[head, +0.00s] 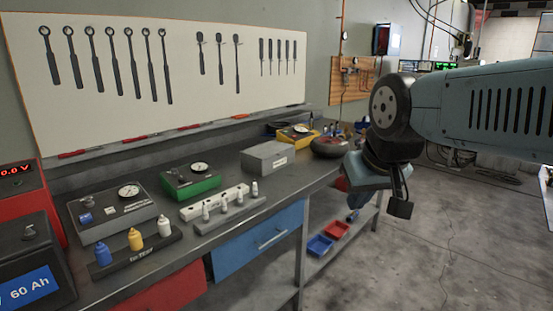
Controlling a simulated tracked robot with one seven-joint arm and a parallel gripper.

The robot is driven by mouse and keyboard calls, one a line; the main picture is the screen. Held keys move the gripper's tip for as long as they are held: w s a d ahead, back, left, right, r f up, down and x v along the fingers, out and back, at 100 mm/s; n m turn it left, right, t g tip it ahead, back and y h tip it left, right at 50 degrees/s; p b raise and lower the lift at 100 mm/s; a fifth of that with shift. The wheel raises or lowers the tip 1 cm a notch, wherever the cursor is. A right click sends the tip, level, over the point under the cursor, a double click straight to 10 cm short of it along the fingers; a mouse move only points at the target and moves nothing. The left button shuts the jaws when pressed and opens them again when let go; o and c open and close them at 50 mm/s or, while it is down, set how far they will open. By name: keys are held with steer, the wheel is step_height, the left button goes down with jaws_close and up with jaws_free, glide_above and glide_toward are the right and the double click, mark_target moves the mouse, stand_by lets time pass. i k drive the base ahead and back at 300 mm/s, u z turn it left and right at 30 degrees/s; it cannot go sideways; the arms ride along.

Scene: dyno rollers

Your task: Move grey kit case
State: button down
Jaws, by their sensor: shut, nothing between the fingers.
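Left of the case stand a green gauge box (190,182), a white socket strip (214,202) and a grey gauge box (117,212). A yellow gauge box (297,136) and a dark round object (329,147) are behind and right. Concrete floor (440,255) is clear at right.

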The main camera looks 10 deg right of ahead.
mark_target(261, 168)
steer(key=u, duration=0.1)
steer(key=i, duration=1)
steer(key=z, duration=0.1)
